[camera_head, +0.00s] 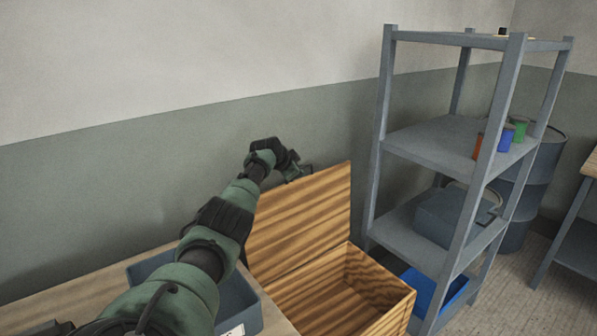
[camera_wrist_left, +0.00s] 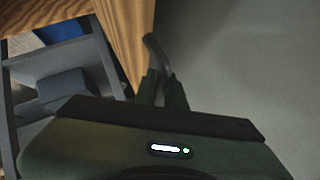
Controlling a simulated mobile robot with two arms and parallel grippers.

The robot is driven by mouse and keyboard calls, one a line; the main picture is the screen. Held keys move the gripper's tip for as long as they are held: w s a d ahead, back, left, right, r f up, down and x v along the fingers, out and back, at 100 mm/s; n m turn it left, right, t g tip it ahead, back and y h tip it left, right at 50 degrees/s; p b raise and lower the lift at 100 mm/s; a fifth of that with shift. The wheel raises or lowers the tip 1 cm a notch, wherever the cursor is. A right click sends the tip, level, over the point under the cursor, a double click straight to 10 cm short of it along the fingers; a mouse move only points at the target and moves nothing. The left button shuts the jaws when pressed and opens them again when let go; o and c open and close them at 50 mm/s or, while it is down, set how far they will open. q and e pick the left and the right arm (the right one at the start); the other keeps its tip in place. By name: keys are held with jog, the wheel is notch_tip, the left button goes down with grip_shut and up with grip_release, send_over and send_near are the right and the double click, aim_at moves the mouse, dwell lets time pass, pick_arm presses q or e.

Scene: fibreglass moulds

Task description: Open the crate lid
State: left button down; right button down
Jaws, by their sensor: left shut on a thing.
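The wooden crate (camera_head: 385,325) stands at the lower middle of the head view, and part of its open inside shows. Its striped lid (camera_head: 305,225) is raised and stands steeply up at the back of the crate. My left gripper (camera_head: 297,172) is at the lid's top edge, shut on it; the fingertips are small and partly hidden in the head view. In the left wrist view the fingers (camera_wrist_left: 160,75) are beside the lid's wooden edge (camera_wrist_left: 128,35). My right gripper is not in view.
A grey metal shelf (camera_head: 430,145) with small coloured cans (camera_head: 507,138) and a grey box (camera_head: 445,215) stands right of the crate. A blue bin (camera_head: 428,290) is at its bottom. A grey bin (camera_head: 240,305) sits left of the crate, partly behind my arm. The wall is close behind.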

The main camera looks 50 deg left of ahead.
pick_arm(q)
jog(key=c, duration=1.5)
grip_release()
jog(key=shift+s, duration=0.1)
jog(key=shift+f, duration=0.1)
jog(key=shift+s, duration=0.15)
jog(key=shift+s+d+r, duration=0.1)
jog(key=shift+s+r, duration=0.35)
jog(key=v, duration=0.6)
jog(key=shift+d+r, duration=0.25)
jog(key=shift+r, duration=0.1)
jog(key=shift+r, duration=0.1)
